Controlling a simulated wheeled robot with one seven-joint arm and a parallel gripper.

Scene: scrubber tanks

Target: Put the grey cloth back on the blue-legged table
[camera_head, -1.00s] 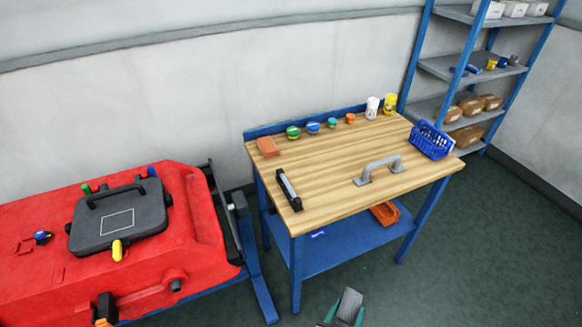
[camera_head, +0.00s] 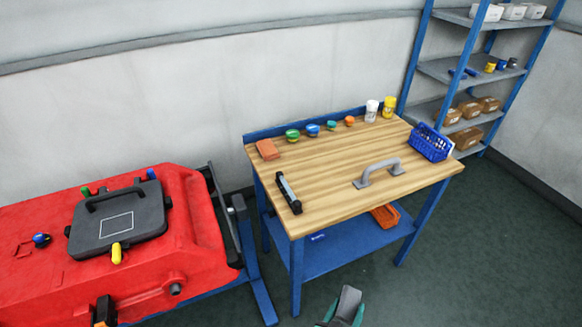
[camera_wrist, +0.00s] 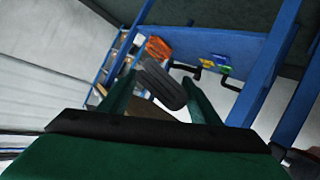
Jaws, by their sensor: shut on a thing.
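The blue-legged table (camera_head: 335,160) stands in the middle of the head view, with a wooden top and a blue lower shelf. My gripper (camera_head: 341,308) is at the bottom edge of that view, in front of the table and apart from it. It is shut on a dark grey piece, the grey cloth (camera_head: 348,300), which sticks up from the fingers. In the wrist view the cloth (camera_wrist: 163,86) shows as a ribbed grey piece between my green fingers. Its lower end is hidden in the head view.
On the tabletop are an orange block (camera_head: 267,149), a black bar tool (camera_head: 288,193), a grey handle (camera_head: 380,172), several caps, two cans and a blue basket (camera_head: 430,143). The front middle is clear. A red tank (camera_head: 185,235) stands left, shelving (camera_head: 440,70) behind right.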

